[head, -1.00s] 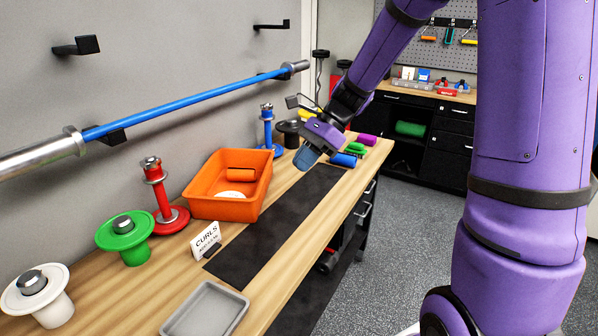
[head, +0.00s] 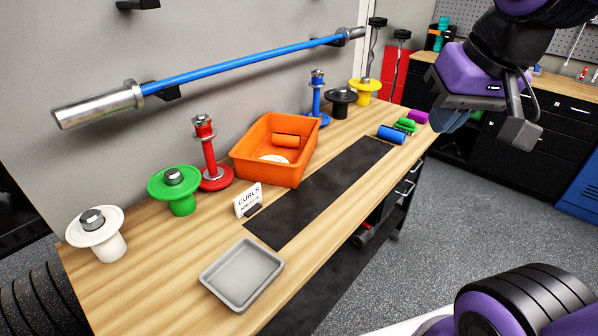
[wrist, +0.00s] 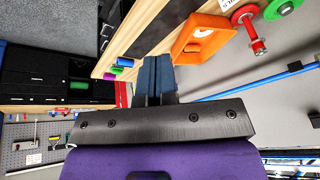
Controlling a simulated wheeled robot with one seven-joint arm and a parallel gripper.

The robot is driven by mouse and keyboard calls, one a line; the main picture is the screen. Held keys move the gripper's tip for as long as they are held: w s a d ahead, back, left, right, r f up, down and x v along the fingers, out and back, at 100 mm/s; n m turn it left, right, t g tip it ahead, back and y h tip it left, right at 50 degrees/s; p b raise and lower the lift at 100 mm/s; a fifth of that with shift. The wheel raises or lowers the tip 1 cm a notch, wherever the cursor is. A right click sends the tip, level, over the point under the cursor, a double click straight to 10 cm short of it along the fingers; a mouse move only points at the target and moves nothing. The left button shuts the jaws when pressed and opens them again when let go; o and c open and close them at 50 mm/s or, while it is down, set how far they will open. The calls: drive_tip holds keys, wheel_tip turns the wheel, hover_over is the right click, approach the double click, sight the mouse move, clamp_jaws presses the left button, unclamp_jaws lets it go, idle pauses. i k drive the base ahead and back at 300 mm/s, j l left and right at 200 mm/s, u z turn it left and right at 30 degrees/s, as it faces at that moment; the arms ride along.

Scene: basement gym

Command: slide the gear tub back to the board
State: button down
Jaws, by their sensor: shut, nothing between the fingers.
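The orange gear tub (head: 265,173) stands upright on the wooden bench, toward the wall side. An orange roll (head: 286,140) and a white disc (head: 274,158) lie inside it. I cannot tell whether its back touches the grey wall (head: 215,65). My gripper (head: 452,120) is up at the right, beyond the bench's front edge and well apart from the tub. Its blue fingers (wrist: 154,78) are closed together and empty in the wrist view. The tub (wrist: 182,46) also shows there, beyond the fingertips.
A red stand (head: 208,155) is left of the tub; a blue stand (head: 317,98) is behind it to the right. A CURLS sign (head: 248,199), grey tray (head: 243,272) and dark mat (head: 322,193) lie in front. Coloured rolls (head: 392,134) sit at the far end.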

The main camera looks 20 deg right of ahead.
sight(256, 144)
drive_tip(key=i+l+u, duration=0.15)
drive_tip(key=l, duration=0.3)
drive_tip(key=i+l+u, duration=0.15)
drive_tip(key=l, duration=0.35)
drive_tip(key=i+l+u, duration=0.15)
drive_tip(key=l, duration=0.35)
drive_tip(key=l+u, duration=0.15)
drive_tip(key=l, duration=0.35)
